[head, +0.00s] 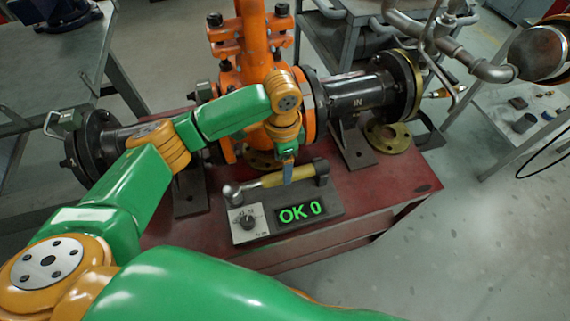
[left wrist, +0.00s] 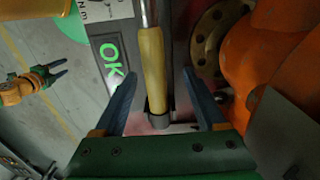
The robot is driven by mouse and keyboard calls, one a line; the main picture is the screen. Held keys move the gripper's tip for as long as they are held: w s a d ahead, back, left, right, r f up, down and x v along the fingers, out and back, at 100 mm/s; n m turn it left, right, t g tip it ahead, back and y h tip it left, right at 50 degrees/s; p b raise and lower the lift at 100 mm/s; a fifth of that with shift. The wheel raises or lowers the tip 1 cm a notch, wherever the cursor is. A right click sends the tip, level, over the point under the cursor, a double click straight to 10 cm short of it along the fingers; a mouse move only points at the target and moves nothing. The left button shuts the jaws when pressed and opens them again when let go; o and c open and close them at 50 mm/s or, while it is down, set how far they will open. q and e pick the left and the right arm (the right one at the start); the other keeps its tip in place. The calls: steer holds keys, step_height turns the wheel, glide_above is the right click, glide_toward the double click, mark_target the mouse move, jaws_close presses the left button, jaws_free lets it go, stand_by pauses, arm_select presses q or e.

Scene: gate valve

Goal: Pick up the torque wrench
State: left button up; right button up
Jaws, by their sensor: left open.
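The torque wrench (head: 263,181) has a yellow handle and a metal head. It lies across a grey tester block with a green "OK 0" display (head: 301,212). My left gripper (head: 287,170) is at the wrench's handle, pointing down. In the left wrist view the yellow handle (left wrist: 152,62) runs between the two blue fingers of my left gripper (left wrist: 158,76), which are open with a gap on each side. The wrench's head is out of that view. My right gripper (left wrist: 52,76) shows small at the left of the left wrist view; its jaw state is unclear.
The block stands on a red table (head: 385,190). Behind it are an orange gate valve (head: 262,45) and dark flanged pipes (head: 360,95). A brass flange ring (head: 388,136) lies at the right. The table's front right is clear.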

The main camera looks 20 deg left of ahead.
mark_target(280, 176)
arm_select(q)
steer(key=shift+s+a+f, duration=0.1)
steer(key=shift+s+f, duration=0.65)
step_height(280, 176, down, 3)
steer(key=shift+s+r, duration=0.1)
steer(key=shift+r, duration=0.05)
steer(key=shift+w+f, duration=0.25)
steer(key=shift+w, duration=0.1)
steer(key=shift+s+r, duration=0.15)
steer(key=c, duration=0.8)
jaws_close()
arm_select(e)
steer(key=shift+s+f, duration=0.1)
steer(key=shift+s, duration=0.55)
